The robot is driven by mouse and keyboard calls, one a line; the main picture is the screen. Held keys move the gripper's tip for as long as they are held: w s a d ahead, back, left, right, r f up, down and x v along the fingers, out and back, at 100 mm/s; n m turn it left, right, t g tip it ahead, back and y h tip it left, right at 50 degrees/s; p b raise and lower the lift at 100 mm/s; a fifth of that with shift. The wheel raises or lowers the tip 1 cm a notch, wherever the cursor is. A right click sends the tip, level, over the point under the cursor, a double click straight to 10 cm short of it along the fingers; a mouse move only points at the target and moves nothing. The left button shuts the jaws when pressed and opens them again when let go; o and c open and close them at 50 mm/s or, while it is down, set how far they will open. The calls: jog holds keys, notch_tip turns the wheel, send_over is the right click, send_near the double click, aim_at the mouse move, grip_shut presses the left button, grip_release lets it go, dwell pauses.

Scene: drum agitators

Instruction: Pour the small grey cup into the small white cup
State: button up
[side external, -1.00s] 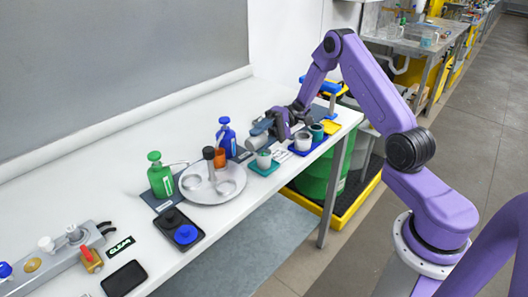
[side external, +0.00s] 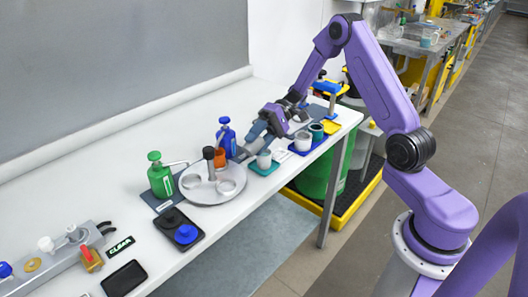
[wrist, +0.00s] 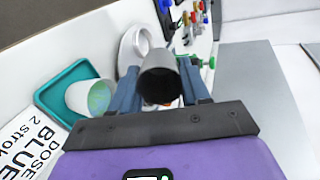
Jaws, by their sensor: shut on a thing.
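My gripper (side external: 254,137) is above the back part of the bench, shut on the small grey cup (wrist: 158,62). In the wrist view the cup sits between the two blue-grey fingers, its dark open mouth turned toward the camera. In the side view the fingers mostly hide it. The small white cup (side external: 264,158) stands upright on a teal mat (side external: 257,169), just below and to the right of the fingertips. In the wrist view the white cup (wrist: 88,97) is left of the held cup, with a greenish tint inside. The grey cup's contents cannot be made out.
A round grey tray (side external: 203,193) with small vessels lies close to the left of my gripper. Another white cup (side external: 303,141) and a teal cup (side external: 317,131) stand to the right, near the bench's front edge.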

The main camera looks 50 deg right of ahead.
aim_at(245, 148)
jog(key=h, duration=0.2)
jog(key=shift+a+f+h, duration=0.15)
jog(key=shift+a+h, duration=0.1)
jog(key=shift+h, duration=0.05)
jog(key=shift+a+r+h, duration=0.15)
jog(key=shift+r+h, duration=0.5)
jog(key=shift+h, duration=0.35)
jog(key=shift+a+f+h, duration=0.3)
jog(key=shift+a+h, duration=0.1)
jog(key=shift+h, duration=0.4)
jog(key=a+f+h, duration=0.3)
jog(key=shift+a+f, duration=0.1)
jog(key=shift+f, duration=0.3)
jog(key=shift+a+r+h, duration=0.35)
jog(key=shift+h, duration=0.25)
jog(key=shift+s+a+r+h, duration=0.1)
jog(key=shift+a+r+h, duration=0.3)
jog(key=shift+a+h, duration=0.3)
jog(key=shift+a+r+h, duration=0.35)
jog(key=shift+a+h, duration=0.15)
jog(key=shift+h, duration=0.3)
